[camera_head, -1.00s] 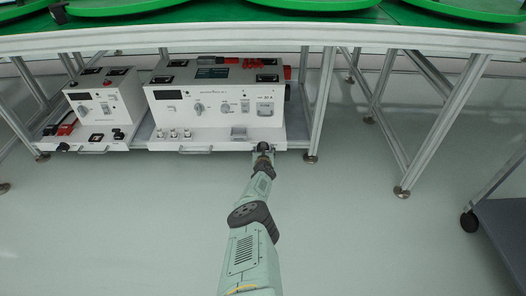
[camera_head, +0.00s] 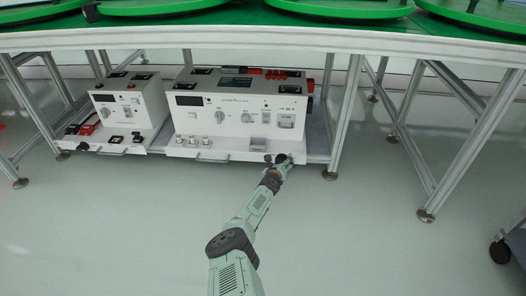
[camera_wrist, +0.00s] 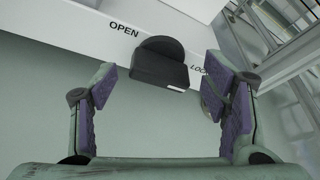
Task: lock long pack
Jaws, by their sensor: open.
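The long pack (camera_head: 236,112) is the larger white unit on the shelf under the green-topped table. Its front ledge (camera_head: 215,153) carries several connectors and a handle. In the wrist view a black latch knob (camera_wrist: 160,63) sits on the white front face (camera_wrist: 75,22), between the printed words OPEN and LOCK. The LOCK word is partly hidden by my right finger. My gripper (camera_wrist: 165,95) is open, with its purple-padded fingers on either side of the knob and apart from it. In the head view my gripper (camera_head: 280,160) is at the pack's lower right corner.
A smaller white unit (camera_head: 118,105) stands to the left on the same shelf. A metal table leg (camera_head: 345,115) rises just right of my gripper. A dark cart (camera_head: 508,245) is at the right edge. The floor in front is clear.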

